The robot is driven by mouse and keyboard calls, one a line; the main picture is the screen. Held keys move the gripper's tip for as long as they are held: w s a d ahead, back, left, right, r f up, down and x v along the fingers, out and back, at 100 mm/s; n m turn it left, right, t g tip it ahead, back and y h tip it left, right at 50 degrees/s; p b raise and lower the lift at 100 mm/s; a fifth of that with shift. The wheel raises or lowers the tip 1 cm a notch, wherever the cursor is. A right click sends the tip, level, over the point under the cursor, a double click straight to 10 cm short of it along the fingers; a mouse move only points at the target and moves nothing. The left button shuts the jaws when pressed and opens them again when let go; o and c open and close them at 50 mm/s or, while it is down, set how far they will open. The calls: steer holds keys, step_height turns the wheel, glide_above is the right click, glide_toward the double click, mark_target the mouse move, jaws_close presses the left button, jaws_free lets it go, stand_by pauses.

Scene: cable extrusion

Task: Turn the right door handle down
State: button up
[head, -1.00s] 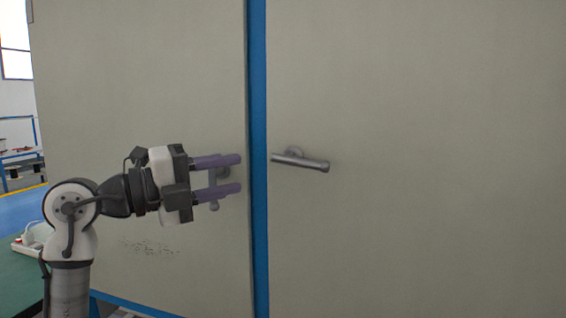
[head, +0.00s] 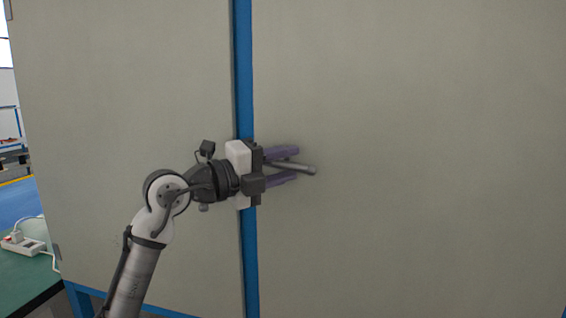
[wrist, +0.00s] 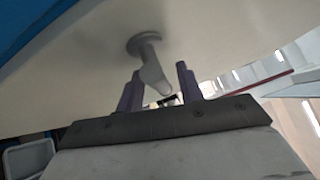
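The right door handle (head: 308,169) is a grey metal lever on the right door, close to the blue strip. In the head view it is nearly level, its free end pointing right and tilted slightly down. My gripper (head: 295,164) reaches it from the left, with one purple finger above the lever and one below. In the wrist view the handle (wrist: 150,66) stands between the two fingers of my gripper (wrist: 158,72), with visible gaps. The fingers are open and not closed on it. The upper finger hides the handle's mount in the head view.
The left door (head: 120,120) carries another handle, mostly hidden behind my arm, its lower end (head: 203,208) showing. A blue vertical strip (head: 246,60) runs between the doors. A green table (head: 25,275) with a white power strip (head: 22,245) stands at lower left.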

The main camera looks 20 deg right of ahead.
steer(key=shift+c, duration=0.4)
jaws_close()
